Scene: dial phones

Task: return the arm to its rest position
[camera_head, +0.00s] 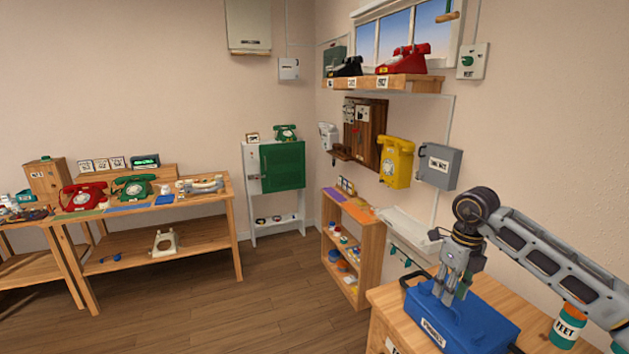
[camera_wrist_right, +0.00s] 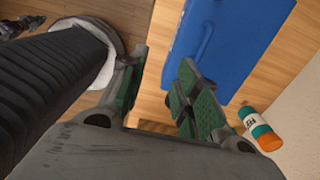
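My right arm (camera_head: 545,262) reaches in from the right edge in the head view. Its gripper (camera_head: 445,296) points down over the blue box (camera_head: 482,326) on the wooden bench at the lower right. In the right wrist view the gripper's green-padded fingers (camera_wrist_right: 160,88) stand apart with bare wood showing between them. The gripper is open and empty. The blue box also shows in the wrist view (camera_wrist_right: 225,40), beyond the right finger. I cannot tell whether the fingertips touch the box. My left arm and gripper are not in view.
A green bottle with an orange part (camera_head: 568,326) stands right of the blue box, below my forearm. The wall (camera_head: 560,130) is close behind the arm. A low wooden shelf (camera_head: 368,262) stands beyond the bench. The floor (camera_head: 260,305) to the left is open.

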